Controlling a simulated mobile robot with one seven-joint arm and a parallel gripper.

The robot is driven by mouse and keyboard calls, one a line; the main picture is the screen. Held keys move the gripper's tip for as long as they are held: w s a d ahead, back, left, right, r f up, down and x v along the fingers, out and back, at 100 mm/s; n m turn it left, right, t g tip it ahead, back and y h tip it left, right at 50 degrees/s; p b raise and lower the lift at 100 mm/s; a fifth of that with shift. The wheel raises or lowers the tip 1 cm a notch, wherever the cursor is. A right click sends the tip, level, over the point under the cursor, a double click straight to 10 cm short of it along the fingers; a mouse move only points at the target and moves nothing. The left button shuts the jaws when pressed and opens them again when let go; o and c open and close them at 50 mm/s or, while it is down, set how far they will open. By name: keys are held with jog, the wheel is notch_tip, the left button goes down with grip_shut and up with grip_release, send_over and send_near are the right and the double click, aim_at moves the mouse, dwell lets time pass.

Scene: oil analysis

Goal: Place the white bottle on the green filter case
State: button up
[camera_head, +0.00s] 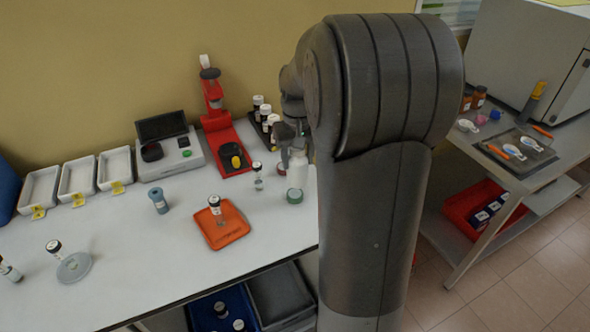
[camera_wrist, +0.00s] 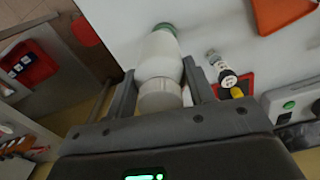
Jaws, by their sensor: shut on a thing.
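The white bottle (camera_wrist: 160,58) is between the two fingers of my gripper (camera_wrist: 160,80) in the wrist view, and the fingers are shut on it. In the head view the white bottle (camera_head: 298,170) looks upright near the right part of the white bench, with my gripper (camera_head: 293,150) at its upper part, partly hidden by my arm. The green filter case (camera_head: 294,196) is a small round green piece just in front of the bottle's base. It also shows past the bottle's far end in the wrist view (camera_wrist: 164,27). I cannot tell whether the bottle touches it.
A small vial (camera_head: 258,178) stands left of the bottle. An orange tray (camera_head: 222,234) with a vial lies at the front. A red stand (camera_head: 228,150) and a rack of dark bottles (camera_head: 262,120) are behind. Clear bench lies between the tray and the green case.

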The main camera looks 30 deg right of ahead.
aim_at(295, 170)
jog(key=shift+w+a+f, duration=0.25)
jog(key=shift+f, duration=2)
jog(key=o, duration=1)
jog(key=shift+f, duration=0.1)
jog(key=shift+c, duration=0.2)
